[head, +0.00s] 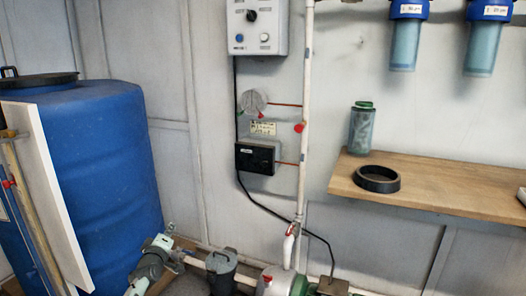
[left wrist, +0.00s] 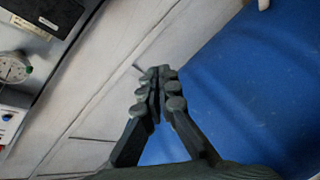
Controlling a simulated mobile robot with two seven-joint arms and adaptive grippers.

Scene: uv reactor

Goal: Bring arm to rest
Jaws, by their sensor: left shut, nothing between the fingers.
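My left gripper (left wrist: 158,92) shows in the left wrist view with its dark fingers closed together and nothing between them. Behind the fingers are the pale wall panels and the blue barrel (left wrist: 245,90). In the head view my left gripper (head: 175,261) is small, low in the picture, just right of the foot of the blue barrel (head: 105,160). Its fingertips are hard to make out there. My right gripper is in neither view.
A white pipe (head: 305,130) climbs the wall beside a gauge (head: 253,102) and a black box (head: 257,157). A pump (head: 285,282) sits low in front. A wooden shelf (head: 440,190) at right holds a black ring (head: 377,179) and a green-capped jar (head: 361,128). A white board (head: 50,190) leans by the barrel.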

